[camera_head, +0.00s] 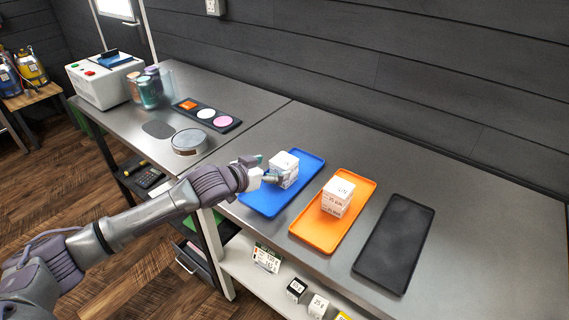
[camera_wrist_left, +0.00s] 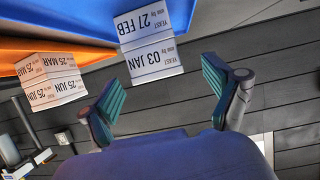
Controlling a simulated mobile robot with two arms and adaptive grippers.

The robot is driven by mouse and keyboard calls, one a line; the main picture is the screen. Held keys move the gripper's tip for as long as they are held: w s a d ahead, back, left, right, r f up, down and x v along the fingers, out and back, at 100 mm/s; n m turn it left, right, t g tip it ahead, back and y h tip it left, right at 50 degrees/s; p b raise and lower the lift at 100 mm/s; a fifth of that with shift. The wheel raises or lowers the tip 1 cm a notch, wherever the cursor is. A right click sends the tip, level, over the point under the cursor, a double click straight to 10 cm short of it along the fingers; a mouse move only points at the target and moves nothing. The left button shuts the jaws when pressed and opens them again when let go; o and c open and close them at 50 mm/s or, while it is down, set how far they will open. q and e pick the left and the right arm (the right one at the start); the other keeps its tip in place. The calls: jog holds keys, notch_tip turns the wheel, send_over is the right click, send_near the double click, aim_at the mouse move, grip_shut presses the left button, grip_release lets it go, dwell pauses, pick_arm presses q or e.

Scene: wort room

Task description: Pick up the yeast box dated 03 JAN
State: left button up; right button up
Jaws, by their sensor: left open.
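The white yeast box dated 03 JAN (camera_wrist_left: 153,60) appears in the left wrist view, its label upside down. It sits on a second white box dated 27 FEB (camera_wrist_left: 143,22). In the head view, this stack (camera_head: 284,168) stands on the blue tray (camera_head: 262,207). My left gripper (camera_head: 268,168) is at the stack's left side, open and empty. In the left wrist view, its green-padded fingers (camera_wrist_left: 165,100) point at the 03 JAN box, which lies just beyond the gap between their tips. My right gripper is not in view.
An orange tray (camera_head: 312,234) holds another stack (camera_head: 338,196), with 25 JUN above 25 MAR. A dark tray (camera_head: 396,243) is empty. A round metal-rimmed dish (camera_head: 189,142) and a dark holder with coloured discs (camera_head: 206,116) lie left. The wall (camera_head: 430,85) borders the bench behind.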

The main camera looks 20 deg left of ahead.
aim_at(284, 163)
pick_arm(q)
jog(key=shift+d+p+x, duration=0.15)
jog(key=shift+p+x, duration=0.2)
jog(key=shift+x, duration=1)
jog(key=shift+d+p+x, duration=0.15)
jog(key=shift+p+x, duration=0.15)
jog(key=shift+x, duration=1.05)
jog(key=shift+s+a+r, duration=0.1)
jog(key=shift+r, duration=0.05)
jog(key=c, duration=1.1)
jog(key=shift+c, duration=0.9)
jog(key=shift+r, duration=0.15)
